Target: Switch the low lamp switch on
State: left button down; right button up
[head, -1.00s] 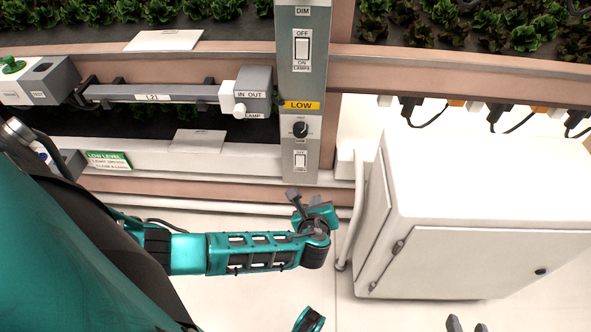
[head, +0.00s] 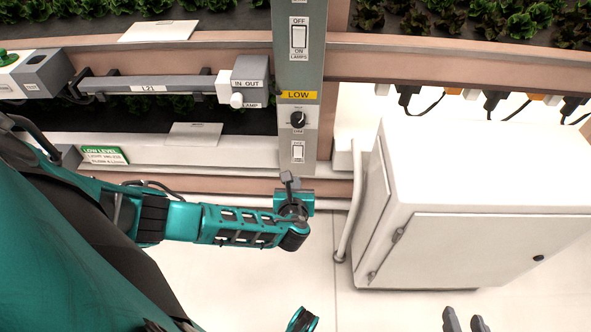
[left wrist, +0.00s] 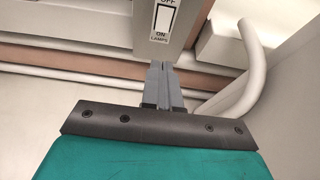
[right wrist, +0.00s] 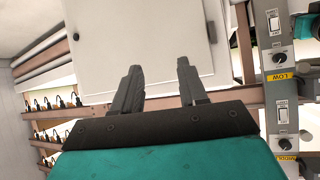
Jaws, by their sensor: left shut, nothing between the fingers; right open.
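The low lamp switch (head: 298,152) is a small white rocker at the foot of the grey panel (head: 311,130), under the yellow LOW label (head: 299,95) and a black dim knob (head: 298,119). It also shows at the top of the left wrist view (left wrist: 163,20), between OFF and ON marks, and in the right wrist view (right wrist: 275,22). I cannot tell its position. My left gripper (head: 287,175) is shut and empty, just below the switch and apart from it; its fingertips (left wrist: 162,66) point towards the panel. My right gripper (right wrist: 158,66) is open and empty, away from the panel.
A larger lamp switch (head: 299,36) sits higher on the panel. A white cabinet (head: 470,200) stands to the right, with a white pipe (head: 350,210) beside it. A pinkish rail (head: 240,187) runs behind my left gripper. Lettuce trays are at the back.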

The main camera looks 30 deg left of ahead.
pick_arm(q)
jog(key=b, duration=0.3)
send_near(297, 157)
notch_tip(297, 157, down, 2)
jog(key=w+a, duration=0.1)
jog(key=w+a+b, duration=0.1)
jog(key=w, duration=0.1)
jog(key=w+a+b, duration=0.1)
jog(key=w, duration=0.1)
jog(key=shift+f, duration=0.4)
pick_arm(e)
jog(key=f, duration=0.1)
jog(key=a+f, duration=0.1)
jog(key=f, duration=0.1)
jog(key=shift+w+a+f+y, duration=0.15)
jog(key=shift+w+a+y, duration=0.15)
jog(key=shift+a, duration=0.05)
